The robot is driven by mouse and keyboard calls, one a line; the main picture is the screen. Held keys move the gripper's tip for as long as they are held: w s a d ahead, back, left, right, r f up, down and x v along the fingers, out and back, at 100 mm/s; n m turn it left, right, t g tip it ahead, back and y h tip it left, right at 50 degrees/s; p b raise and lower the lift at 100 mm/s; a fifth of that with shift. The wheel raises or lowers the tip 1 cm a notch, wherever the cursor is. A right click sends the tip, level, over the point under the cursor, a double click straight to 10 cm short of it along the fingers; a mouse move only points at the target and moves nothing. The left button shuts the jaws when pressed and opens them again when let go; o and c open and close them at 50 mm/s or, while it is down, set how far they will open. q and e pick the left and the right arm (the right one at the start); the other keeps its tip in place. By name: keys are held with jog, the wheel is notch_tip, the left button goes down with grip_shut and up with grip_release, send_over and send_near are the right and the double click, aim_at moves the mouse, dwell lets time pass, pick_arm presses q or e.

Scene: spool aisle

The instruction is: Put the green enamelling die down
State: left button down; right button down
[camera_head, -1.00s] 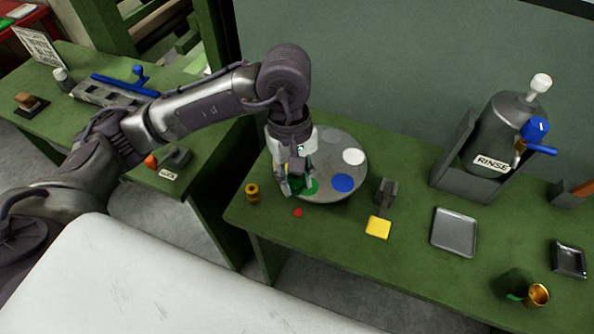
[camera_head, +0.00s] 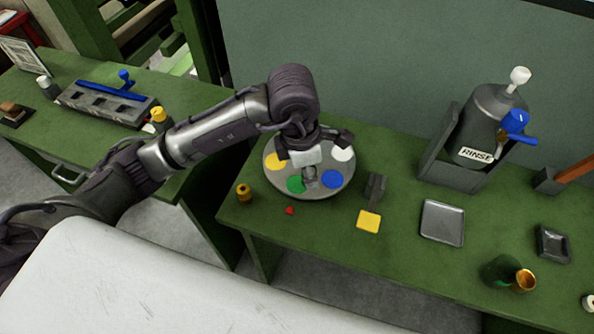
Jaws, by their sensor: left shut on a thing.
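My left gripper (camera_head: 312,152) reaches in from the left and hangs over the round grey palette disc (camera_head: 322,194). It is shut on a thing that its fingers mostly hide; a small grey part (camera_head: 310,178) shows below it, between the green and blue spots. I take this for the die, though no green on it is clear from here. I cannot tell whether it touches the disc. The disc bears a yellow spot (camera_head: 276,162), a green spot (camera_head: 296,184), a blue spot (camera_head: 334,176) and a white spot (camera_head: 344,154). My right gripper is not in view.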

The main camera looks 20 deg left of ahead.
aim_at(300, 184)
pick_arm(q)
jog(key=w+a+f, duration=0.1)
jog(key=w+a+f+p, duration=0.1)
jog(key=w+a, duration=0.1)
jog(key=shift+a+f, duration=0.2)
jog(key=shift+f, duration=0.2)
notch_tip(300, 184, down, 3)
jog(key=shift+f+p, duration=0.1)
jog(key=shift+p, duration=0.45)
jog(key=shift+f, duration=0.4)
jog(key=shift+f, duration=0.15)
jog(key=c, duration=0.9)
grip_release()
jog(key=shift+o, duration=0.2)
